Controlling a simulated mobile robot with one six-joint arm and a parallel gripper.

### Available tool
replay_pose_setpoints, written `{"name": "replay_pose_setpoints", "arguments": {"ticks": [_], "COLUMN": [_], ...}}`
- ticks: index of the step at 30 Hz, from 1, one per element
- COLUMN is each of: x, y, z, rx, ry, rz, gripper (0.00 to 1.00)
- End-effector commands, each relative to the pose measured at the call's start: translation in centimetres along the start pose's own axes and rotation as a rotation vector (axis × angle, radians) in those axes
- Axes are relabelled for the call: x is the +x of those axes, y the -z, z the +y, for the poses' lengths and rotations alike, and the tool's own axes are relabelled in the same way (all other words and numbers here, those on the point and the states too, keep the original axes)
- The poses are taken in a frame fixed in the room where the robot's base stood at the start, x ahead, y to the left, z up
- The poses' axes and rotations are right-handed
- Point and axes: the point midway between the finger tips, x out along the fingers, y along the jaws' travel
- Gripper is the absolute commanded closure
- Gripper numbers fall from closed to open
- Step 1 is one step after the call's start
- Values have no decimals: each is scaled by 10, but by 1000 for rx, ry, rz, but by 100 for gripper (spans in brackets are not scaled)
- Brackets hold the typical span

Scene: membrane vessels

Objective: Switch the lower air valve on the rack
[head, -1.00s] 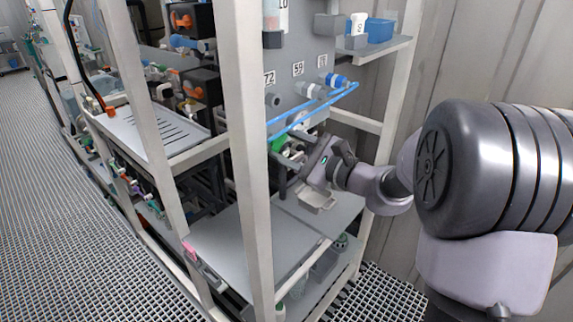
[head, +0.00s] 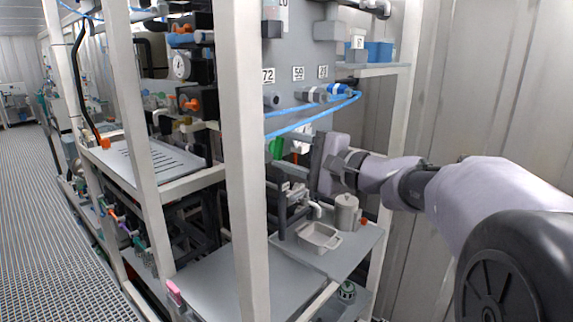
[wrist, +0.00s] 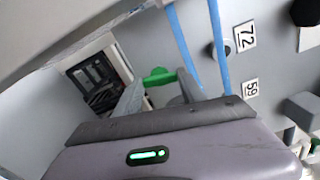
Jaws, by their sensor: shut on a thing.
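A green valve handle (head: 277,149) shows on the rack's grey panel, below the blue tubes and left of my gripper (head: 288,166). In the wrist view the green handle (wrist: 159,76) sits between the two finger ends of my gripper (wrist: 162,84). The fingers are shut on it. The fingers and the gripper body hide part of the handle and the valve body behind it. I cannot tell the handle's exact turn.
Blue tubes (head: 305,124) run just above my gripper. Number labels such as 72 (head: 268,76) mark the panel. A white rack post (head: 245,170) stands left of the gripper. A small tray (head: 318,237) and a grey lidded pot (head: 346,212) stand on the shelf below.

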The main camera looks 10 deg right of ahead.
Motion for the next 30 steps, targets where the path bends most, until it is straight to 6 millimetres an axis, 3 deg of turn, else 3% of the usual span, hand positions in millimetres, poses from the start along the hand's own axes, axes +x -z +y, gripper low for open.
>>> {"name": "replay_pose_setpoints", "arguments": {"ticks": [18, 19, 21, 22, 30], "x": [0, 0, 0, 0, 0], "y": [0, 0, 0, 0, 0], "z": [0, 0, 0, 0, 0], "rx": [-38, -38, -38, -38, -37], "ry": [-1, -1, -1, -1, -1], "rz": [0, 0, 0, 0, 0], "gripper": [93, 49, 35, 31, 31]}}
